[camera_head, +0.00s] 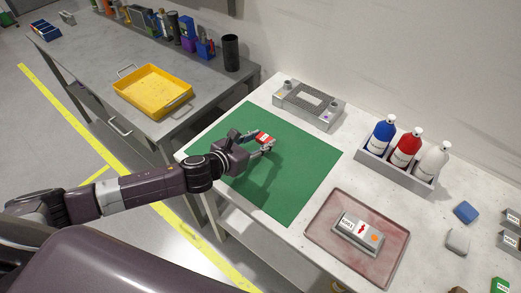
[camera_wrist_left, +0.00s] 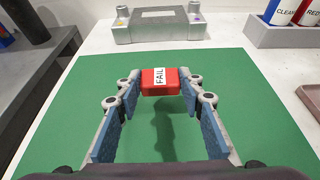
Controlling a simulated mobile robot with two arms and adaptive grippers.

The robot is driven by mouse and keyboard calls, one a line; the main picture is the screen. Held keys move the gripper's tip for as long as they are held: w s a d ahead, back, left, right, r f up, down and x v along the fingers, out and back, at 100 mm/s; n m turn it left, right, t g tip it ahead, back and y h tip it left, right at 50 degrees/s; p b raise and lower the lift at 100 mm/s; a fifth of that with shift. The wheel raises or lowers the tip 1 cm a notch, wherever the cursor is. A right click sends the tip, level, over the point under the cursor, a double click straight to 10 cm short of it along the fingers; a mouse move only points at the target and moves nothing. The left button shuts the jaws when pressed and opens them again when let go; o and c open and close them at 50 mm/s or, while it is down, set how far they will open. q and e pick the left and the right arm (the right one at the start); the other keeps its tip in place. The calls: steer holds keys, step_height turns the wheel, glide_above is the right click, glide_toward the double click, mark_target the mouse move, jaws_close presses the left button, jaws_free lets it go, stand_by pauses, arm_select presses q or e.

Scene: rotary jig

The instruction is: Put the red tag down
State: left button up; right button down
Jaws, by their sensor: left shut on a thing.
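The red tag (camera_head: 264,138) is a small red block with a white label. In the left wrist view the label on the red tag (camera_wrist_left: 160,82) reads FAIL. My left gripper (camera_head: 260,143) is shut on it, with one finger on each side of the block. In the left wrist view the left gripper (camera_wrist_left: 161,88) holds it over the green mat (camera_wrist_left: 80,110). A shadow lies on the mat near the gripper. I cannot tell whether the tag touches the mat. The green mat (camera_head: 285,190) is otherwise bare. My right gripper is not in view.
A grey metal jig (camera_head: 308,105) stands behind the mat. A grey holder (camera_head: 396,173) with blue, red and white bottles is at the right. A reddish tray (camera_head: 325,228) holding a labelled grey block lies in front. A yellow tray (camera_head: 153,90) sits on the other bench.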

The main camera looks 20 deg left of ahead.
arm_select(q)
step_height(320, 180, down, 4)
steer(key=shift+f, duration=0.15)
steer(key=shift+f+b, duration=0.1)
steer(key=shift+b, duration=0.2)
steer(key=shift+f, duration=0.2)
steer(key=o, duration=1)
steer(key=shift+r, duration=0.1)
steer(key=shift+o, duration=0.2)
